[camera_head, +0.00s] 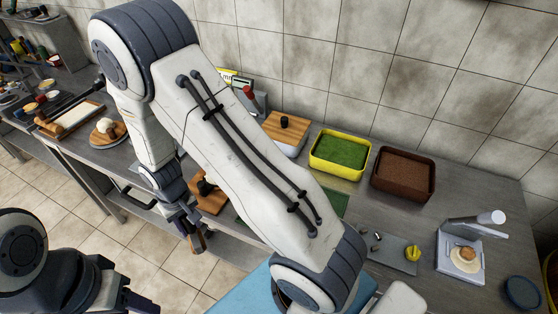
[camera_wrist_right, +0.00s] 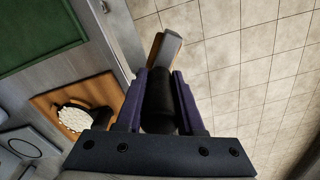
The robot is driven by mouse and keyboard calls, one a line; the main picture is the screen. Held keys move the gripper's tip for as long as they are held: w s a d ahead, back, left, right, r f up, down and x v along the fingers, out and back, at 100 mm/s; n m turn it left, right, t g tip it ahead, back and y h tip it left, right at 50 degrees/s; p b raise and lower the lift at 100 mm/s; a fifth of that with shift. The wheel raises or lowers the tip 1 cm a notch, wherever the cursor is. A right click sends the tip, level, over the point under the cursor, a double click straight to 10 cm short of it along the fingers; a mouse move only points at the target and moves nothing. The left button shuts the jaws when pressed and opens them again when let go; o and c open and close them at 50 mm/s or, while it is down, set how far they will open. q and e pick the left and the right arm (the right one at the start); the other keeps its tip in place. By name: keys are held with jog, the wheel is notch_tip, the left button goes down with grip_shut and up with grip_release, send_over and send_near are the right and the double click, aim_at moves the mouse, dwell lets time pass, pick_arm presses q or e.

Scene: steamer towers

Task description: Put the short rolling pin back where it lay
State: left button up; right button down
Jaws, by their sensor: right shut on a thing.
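My right gripper (camera_head: 193,232) hangs over the front edge of the counter, left of the middle in the head view. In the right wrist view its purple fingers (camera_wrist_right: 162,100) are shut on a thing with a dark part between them. The thing's brown and grey end (camera_wrist_right: 165,48) sticks out past the fingertips; I take it for the short rolling pin, but its full shape is hidden. Below it is tiled floor.
A wooden board (camera_head: 208,201) with a dark round item stands beside the gripper. A left counter holds a board (camera_head: 70,118) and a plate.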

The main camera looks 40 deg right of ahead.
pick_arm(q)
notch_tip(320, 180, up, 7)
jog(key=p, duration=0.6)
pick_arm(e)
jog(key=s+d+r, duration=0.2)
jog(key=d+r, duration=0.1)
jog(key=d, duration=0.9)
jog(key=s+d+r, duration=0.2)
jog(key=d+r, duration=0.2)
jog(key=d, duration=0.9)
jog(key=shift+d+r, duration=0.15)
jog(key=shift+d, duration=0.1)
jog(key=shift+s, duration=0.15)
pick_arm(q)
jog(key=shift+f+b, duration=2.25)
jog(key=shift+f, duration=0.1)
pick_arm(e)
notch_tip(320, 180, down, 6)
pick_arm(q)
jog(key=shift+f+b, duration=0.4)
pick_arm(e)
jog(key=shift+f, duration=0.6)
jog(key=shift+c, duration=2.2)
grip_release()
